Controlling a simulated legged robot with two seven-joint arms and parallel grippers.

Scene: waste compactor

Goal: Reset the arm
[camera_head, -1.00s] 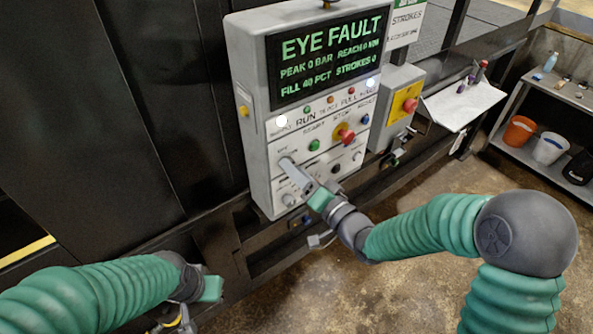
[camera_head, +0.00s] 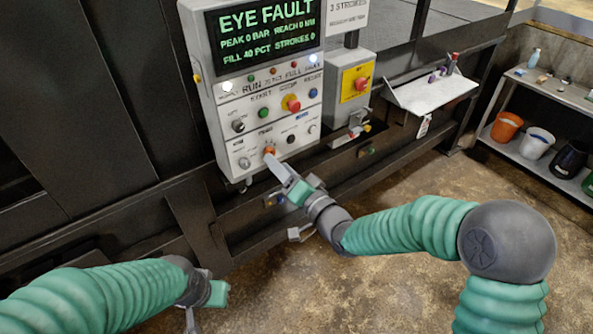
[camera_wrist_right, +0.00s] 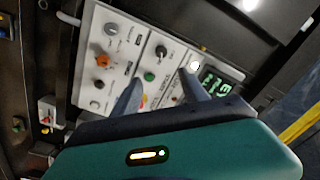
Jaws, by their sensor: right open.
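My right arm reaches in from the right in the head view, and its gripper (camera_head: 272,164) is at the lower part of the grey control panel (camera_head: 200,75), over the bottom row of knobs. In the right wrist view the two fingers (camera_wrist_right: 162,88) are apart with nothing between them, in front of the panel face (camera_wrist_right: 128,45). I cannot tell whether a fingertip touches the panel. An orange knob (camera_wrist_right: 102,60) and a green button (camera_wrist_right: 149,77) show clear of the fingers. My left arm is at lower left; its gripper (camera_head: 205,300) is partly cut off and its fingers are unclear.
The panel screen (camera_head: 265,35) reads EYE FAULT. A yellow box with a red stop button (camera_head: 361,84) is right of it. A sloped shelf (camera_head: 435,92) and a rack with buckets (camera_head: 537,143) stand further right. Open concrete floor (camera_head: 400,290) lies below.

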